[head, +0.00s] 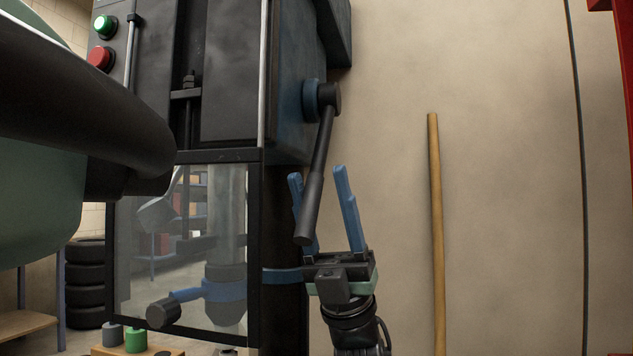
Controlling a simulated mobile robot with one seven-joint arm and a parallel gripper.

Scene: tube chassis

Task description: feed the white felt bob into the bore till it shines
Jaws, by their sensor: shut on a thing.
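The machine (228,90) is a tall dark drill-press-like unit with a clear guard (195,250) over its working space. A black-handled feed lever (320,165) hangs down and slightly left from a blue hub on its right side. My gripper (322,185), with two blue fingers pointing up, is shut on the lower part of the lever's handle. Behind the guard a blue clamp or table arm (210,291) shows around a grey column. I cannot make out the white felt bob or the bore.
A green button (104,26) and a red button (99,58) are at the machine's upper left. A green bob (135,341) and a grey one (112,334) stand on a wooden block below. A wooden pole (436,230) leans on the wall at right. Stacked tyres (85,285) stand behind.

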